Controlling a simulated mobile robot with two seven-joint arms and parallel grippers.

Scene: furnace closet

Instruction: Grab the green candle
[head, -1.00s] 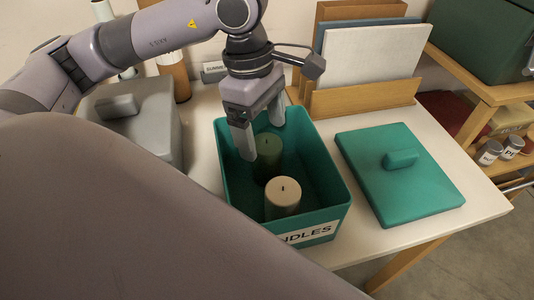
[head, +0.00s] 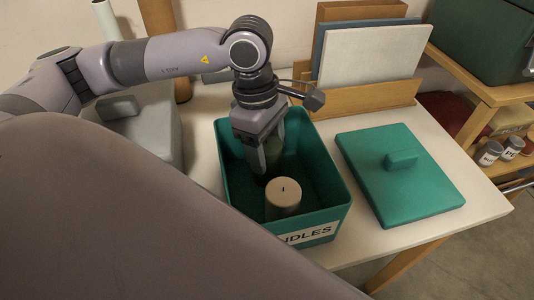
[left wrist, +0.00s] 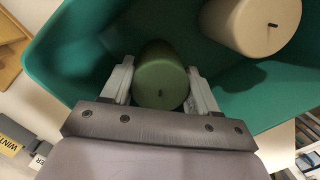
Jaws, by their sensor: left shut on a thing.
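The green candle (left wrist: 160,75) stands inside the teal bin between the two fingers of my left gripper (left wrist: 160,88) in the left wrist view. In the head view the candle (head: 275,149) is partly hidden behind my left gripper (head: 268,160), which reaches down into the bin. The left gripper is shut on the green candle. The teal bin (head: 334,180) has a white label ending in "NDLES". A cream candle (head: 284,193) stands in the bin just in front of the green one, and it also shows in the left wrist view (left wrist: 250,22). My right gripper is not in view.
A teal lid (head: 400,180) lies on the white table (head: 372,232) to the right of the bin. A grey box (head: 150,120) stands to its left. A wooden holder with panels (head: 362,98) stands behind. A wooden shelf with jars (head: 490,152) is at the far right.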

